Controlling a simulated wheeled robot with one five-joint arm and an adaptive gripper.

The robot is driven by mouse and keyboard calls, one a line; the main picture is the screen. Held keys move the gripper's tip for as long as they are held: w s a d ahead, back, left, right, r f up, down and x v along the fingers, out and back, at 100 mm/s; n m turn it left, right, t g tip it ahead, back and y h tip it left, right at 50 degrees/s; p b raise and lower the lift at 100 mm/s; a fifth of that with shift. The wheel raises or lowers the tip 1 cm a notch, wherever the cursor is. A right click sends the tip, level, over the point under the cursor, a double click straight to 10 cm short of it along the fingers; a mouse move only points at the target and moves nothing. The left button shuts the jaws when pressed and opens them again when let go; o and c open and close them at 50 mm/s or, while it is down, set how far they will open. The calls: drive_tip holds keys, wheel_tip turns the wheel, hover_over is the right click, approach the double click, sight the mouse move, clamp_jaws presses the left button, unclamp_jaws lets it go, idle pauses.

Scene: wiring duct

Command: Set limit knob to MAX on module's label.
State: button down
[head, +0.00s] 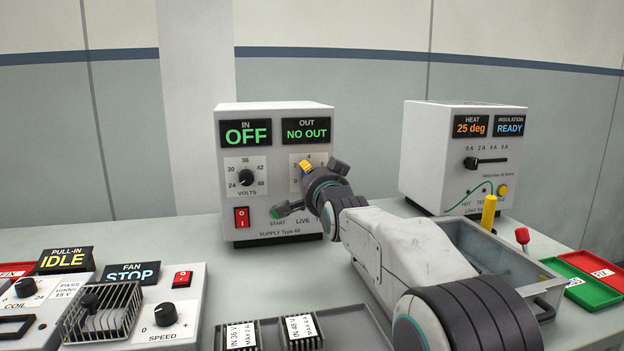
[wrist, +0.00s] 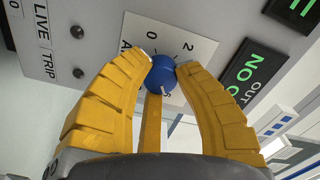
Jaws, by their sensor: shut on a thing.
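The supply unit (head: 275,218) stands at the middle back, with screens reading IN OFF and OUT NO OUT. Its limit knob (wrist: 163,70) is blue in the wrist view, on a white dial where 0, 2 and A show. My gripper (wrist: 163,62) has yellow fingers shut on the knob from both sides. In the head view my gripper (head: 306,168) covers the knob and most of its dial. Two dark modules (head: 240,333) (head: 303,325) at the front carry white labels that seem to say MAX 2 A.
The supply's volts knob (head: 246,178) and red switch (head: 241,217) are left of my gripper. A load unit (head: 463,155) stands at right with a grey bin (head: 540,285) before it. Fan and coil units (head: 185,330) fill the front left.

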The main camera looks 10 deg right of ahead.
drive_tip(key=shift+a+f+m, duration=0.1)
drive_tip(key=shift+m, duration=0.2)
idle(0.4)
drive_tip(key=c, duration=0.9)
unclamp_jaws()
drive_tip(key=shift+s, duration=5.95)
